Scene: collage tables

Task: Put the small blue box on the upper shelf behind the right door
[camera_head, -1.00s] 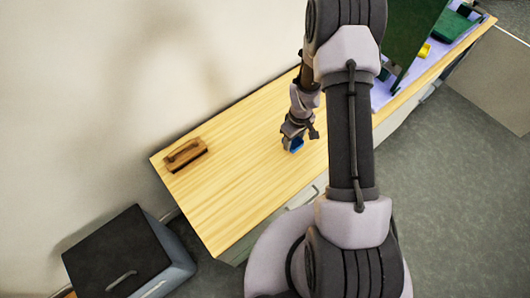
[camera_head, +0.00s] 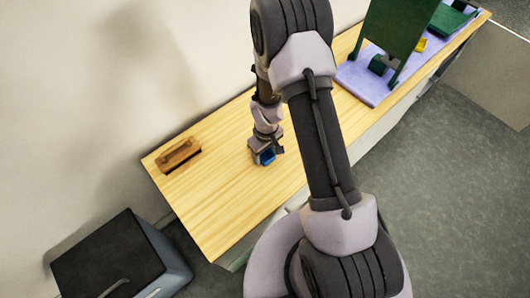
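The small blue box (camera_head: 267,158) is at the lower end of my gripper (camera_head: 262,154), above or on the wooden tabletop (camera_head: 215,200). Only a little of the box shows below the fingers. It has moved along with the gripper, so the gripper appears shut on it. I cannot tell whether the box touches the tabletop. A pale panel (camera_head: 496,80) juts out near the right end of the cabinet front and may be an open door. No shelf shows; the cabinet inside is hidden.
A brown wooden block with a handle (camera_head: 179,155) lies near the tabletop's left end. Dark green structures (camera_head: 398,35) and a yellow piece (camera_head: 420,45) stand on a lilac mat (camera_head: 366,86) at the right. A dark-topped box (camera_head: 108,258) stands at lower left. Grey floor (camera_head: 440,190) is clear.

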